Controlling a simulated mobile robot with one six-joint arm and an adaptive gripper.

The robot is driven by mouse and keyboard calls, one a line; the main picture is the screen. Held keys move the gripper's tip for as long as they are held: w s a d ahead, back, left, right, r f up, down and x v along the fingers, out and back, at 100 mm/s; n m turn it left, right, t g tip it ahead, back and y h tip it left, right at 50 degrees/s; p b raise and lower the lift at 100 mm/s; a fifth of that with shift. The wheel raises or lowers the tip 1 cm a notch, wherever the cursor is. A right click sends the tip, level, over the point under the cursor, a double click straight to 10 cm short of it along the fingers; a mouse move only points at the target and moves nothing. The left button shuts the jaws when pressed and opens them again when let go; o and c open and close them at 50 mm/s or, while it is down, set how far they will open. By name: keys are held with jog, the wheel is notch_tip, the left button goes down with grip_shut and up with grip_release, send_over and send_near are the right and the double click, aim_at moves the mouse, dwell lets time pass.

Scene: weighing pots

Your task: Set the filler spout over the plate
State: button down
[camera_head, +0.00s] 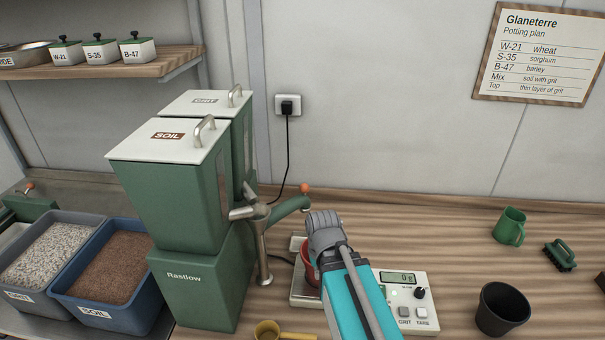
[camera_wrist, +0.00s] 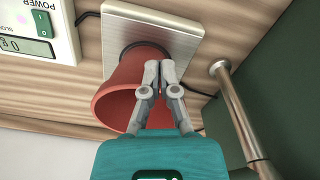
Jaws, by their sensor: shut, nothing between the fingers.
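The post also shows in the wrist view (camera_wrist: 240,115). The metal plate (camera_head: 302,297) of the scale carries a terracotta pot, mostly behind my arm; plate (camera_wrist: 180,22) and pot (camera_wrist: 118,95) show in the wrist view. My gripper (camera_wrist: 158,70) is shut and empty, its fingers in front of the pot in that view; contact is unclear.
The scale's display (camera_head: 397,278) reads 0 g. A tan scoop (camera_head: 268,331) lies at the front edge. A black pot (camera_head: 502,309), green mug (camera_head: 510,226) and brush (camera_head: 560,255) stand to the right. The SOIL hopper (camera_head: 170,190) stands left of the post.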

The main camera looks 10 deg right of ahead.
jog(key=w+r+p, duration=0.3)
jog(key=r+p, duration=0.5)
jog(key=r, duration=0.1)
jog(key=w+r+p, duration=0.3)
jog(key=r+p, duration=0.5)
jog(key=r, duration=0.1)
jog(key=w+r+n+t+y+p, duration=0.1)
jog(key=w+r+n+t, duration=0.1)
jog(key=w, duration=2.1)
jog(key=shift+w+n+t, duration=0.15)
jog(key=shift+n+t, duration=0.45)
jog(key=shift+n, duration=0.5)
jog(key=shift+f, duration=0.2)
jog(key=b+x, duration=1)
jog(key=shift+s+d+r+p, duration=0.2)
jog(key=shift+s+p, duration=0.1)
jog(key=shift+s, duration=0.35)
jog(key=shift+s+d+r+p, duration=0.2)
jog(key=shift+s+p, duration=0.1)
jog(key=shift+s, duration=0.3)
jog(key=shift+s+d+r+p, duration=0.1)
jog(key=shift+s+d+p, duration=0.15)
jog(key=shift+s, duration=0.4)
